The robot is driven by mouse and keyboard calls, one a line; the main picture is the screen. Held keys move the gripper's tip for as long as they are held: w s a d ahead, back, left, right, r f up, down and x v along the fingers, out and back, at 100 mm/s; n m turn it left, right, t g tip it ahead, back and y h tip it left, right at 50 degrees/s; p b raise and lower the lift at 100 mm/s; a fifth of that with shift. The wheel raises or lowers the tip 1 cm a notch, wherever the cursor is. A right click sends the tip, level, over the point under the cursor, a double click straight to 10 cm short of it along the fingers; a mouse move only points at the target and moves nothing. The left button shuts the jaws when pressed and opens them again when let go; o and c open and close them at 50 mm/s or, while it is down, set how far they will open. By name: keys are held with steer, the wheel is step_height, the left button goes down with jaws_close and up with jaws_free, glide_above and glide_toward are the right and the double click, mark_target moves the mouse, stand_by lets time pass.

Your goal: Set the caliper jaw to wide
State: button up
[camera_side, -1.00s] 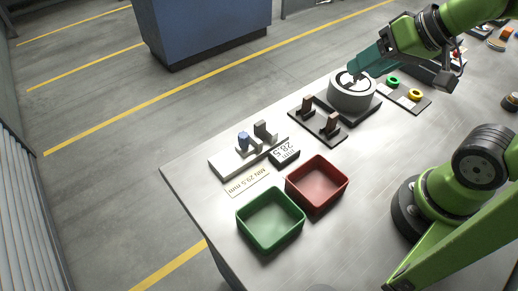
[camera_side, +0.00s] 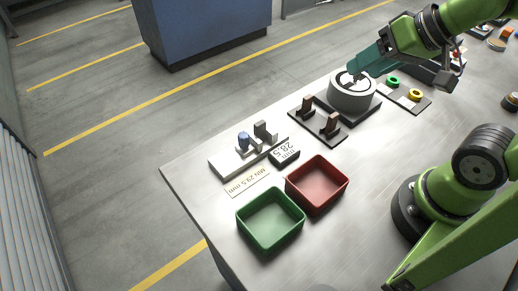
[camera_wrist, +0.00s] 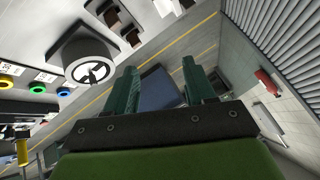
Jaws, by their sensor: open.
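The caliper is a white bar (camera_side: 232,164) lying near the table's left edge. A blue-topped jaw (camera_side: 243,141) and a grey jaw (camera_side: 265,132) stand up on it, with a gap between them. A dark block (camera_side: 285,154) beside it shows a reading that looks like 28.5 mm. My gripper (camera_side: 352,70) is at the far side of the table, over or close to the round grey pump housing (camera_side: 352,95), well away from the caliper. In the wrist view its two green fingers (camera_wrist: 160,85) are spread with nothing between them.
A label (camera_side: 247,183) reads MIN 29.5 mm. A green bin (camera_side: 270,235) and a red bin (camera_side: 318,200) stand in front of the caliper. A dark fixture with brown posts (camera_side: 318,130) lies between caliper and housing. Coloured rings (camera_side: 394,81) sit right of the housing.

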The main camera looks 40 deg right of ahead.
stand_by(0.4)
steer(key=shift+c, duration=0.7)
steer(key=shift+d+f, duration=0.1)
steer(key=shift+f, duration=0.15)
steer(key=shift+c, duration=0.9)
steer(key=n+g+y, duration=0.2)
steer(key=n+g, duration=0.4)
steer(key=n, duration=1.3)
glide_toward(245, 134)
steer(key=x, duration=1)
steer(key=shift+f, duration=0.35)
